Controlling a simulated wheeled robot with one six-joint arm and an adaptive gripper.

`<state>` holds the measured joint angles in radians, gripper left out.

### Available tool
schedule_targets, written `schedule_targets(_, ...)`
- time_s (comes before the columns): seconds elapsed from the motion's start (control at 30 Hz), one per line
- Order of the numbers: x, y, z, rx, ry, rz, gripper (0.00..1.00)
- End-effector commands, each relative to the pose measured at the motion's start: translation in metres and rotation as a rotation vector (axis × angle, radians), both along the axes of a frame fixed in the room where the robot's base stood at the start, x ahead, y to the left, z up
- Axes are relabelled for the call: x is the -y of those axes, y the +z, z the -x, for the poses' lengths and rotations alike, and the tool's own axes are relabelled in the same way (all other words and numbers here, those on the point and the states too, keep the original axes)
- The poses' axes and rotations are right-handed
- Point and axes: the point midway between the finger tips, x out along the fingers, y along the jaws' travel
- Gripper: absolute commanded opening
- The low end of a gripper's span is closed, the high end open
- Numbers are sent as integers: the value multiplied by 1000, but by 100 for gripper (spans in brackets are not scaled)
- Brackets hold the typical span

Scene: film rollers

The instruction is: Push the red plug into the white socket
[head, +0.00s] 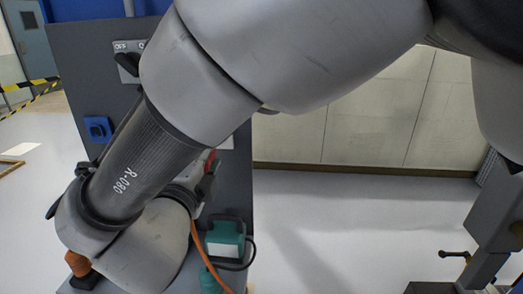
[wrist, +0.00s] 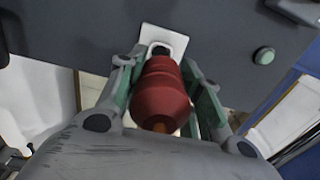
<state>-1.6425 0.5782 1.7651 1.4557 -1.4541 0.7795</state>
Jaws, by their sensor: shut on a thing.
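The red plug (wrist: 162,92) sits between the fingers of my gripper (wrist: 158,66) in the wrist view, and the gripper is shut on it. Its front end points at the white socket (wrist: 174,38) on the dark grey panel. The plug's tip overlaps the lower part of the socket plate, and I cannot tell whether it touches or has entered. In the head view, my arm hides most of the gripper and plug. A bit of red (head: 210,161) shows beside my wrist, and an edge of the white socket (head: 226,143) shows behind it.
The dark panel (head: 95,60) also bears a rotary switch (head: 127,66) and a blue socket (head: 98,128). An orange cable (head: 201,250) hangs below my wrist beside a teal device (head: 225,239). A green button (wrist: 263,56) is right of the white socket.

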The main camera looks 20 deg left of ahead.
Motion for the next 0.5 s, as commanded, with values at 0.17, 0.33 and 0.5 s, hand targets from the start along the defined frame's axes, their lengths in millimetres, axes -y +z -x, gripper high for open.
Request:
schedule_targets(0.17,-4,0,-20,0,-1,0,0)
schedule_targets(0.33,-9,0,-36,0,0,0,0)
schedule_targets(0.5,-11,0,-47,0,-1,0,0)
